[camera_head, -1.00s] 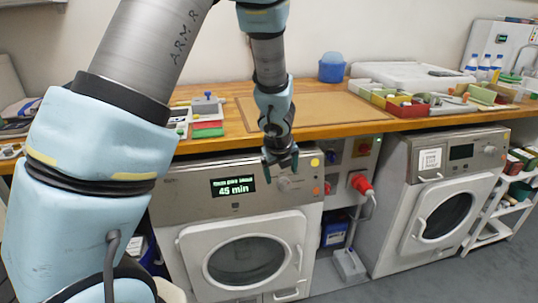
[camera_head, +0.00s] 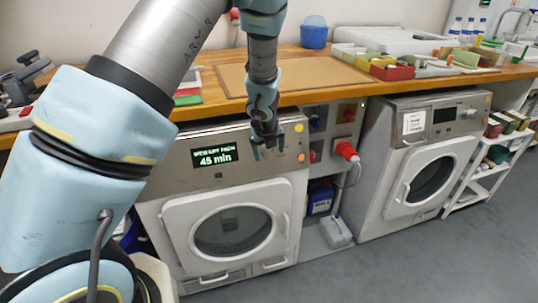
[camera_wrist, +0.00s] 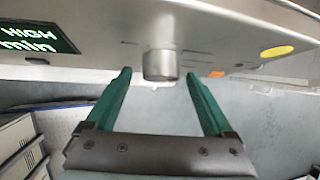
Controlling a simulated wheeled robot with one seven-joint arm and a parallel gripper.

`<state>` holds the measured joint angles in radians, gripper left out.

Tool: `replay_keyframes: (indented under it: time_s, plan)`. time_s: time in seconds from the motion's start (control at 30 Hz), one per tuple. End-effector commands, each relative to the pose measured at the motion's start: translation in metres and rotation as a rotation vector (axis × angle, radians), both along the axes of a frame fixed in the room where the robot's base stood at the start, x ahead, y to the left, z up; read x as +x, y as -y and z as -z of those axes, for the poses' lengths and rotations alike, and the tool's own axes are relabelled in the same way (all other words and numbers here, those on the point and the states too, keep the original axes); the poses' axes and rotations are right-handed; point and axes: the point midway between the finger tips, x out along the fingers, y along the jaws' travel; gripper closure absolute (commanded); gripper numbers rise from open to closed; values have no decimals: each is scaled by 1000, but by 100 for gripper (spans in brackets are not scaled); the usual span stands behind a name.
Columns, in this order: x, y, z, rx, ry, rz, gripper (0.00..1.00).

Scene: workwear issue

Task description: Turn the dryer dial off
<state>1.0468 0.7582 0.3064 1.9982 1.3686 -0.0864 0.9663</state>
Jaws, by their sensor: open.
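The dryer (camera_head: 232,190) stands under the wooden bench with its round-windowed door shut. Its lit display (camera_head: 214,156) reads 45 min, and part of that display also shows in the wrist view (camera_wrist: 38,38). The silver dial (camera_wrist: 160,62) sticks out of the front panel, right of the display. My gripper (camera_wrist: 158,82) is open, with one green finger on each side of the dial in the picture. The fingertips are around the dial's lower end, and I cannot tell whether they touch it. In the head view my gripper (camera_head: 268,148) hides the dial.
A yellow button (camera_wrist: 278,52) and an orange one (camera_wrist: 216,74) sit right of the dial. A red plug (camera_head: 346,151) juts out between this dryer and a second machine (camera_head: 420,165). The bench edge (camera_head: 330,92) overhangs the panel. The floor in front is clear.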

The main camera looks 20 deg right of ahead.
Motion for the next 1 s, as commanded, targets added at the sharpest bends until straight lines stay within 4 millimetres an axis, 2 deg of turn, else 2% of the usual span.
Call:
replay_keyframes:
  time_s: [0.3,1.0]
  plan:
    - [1,1,1,-1,0,0,14]
    - [1,1,1,-1,0,-1,93]
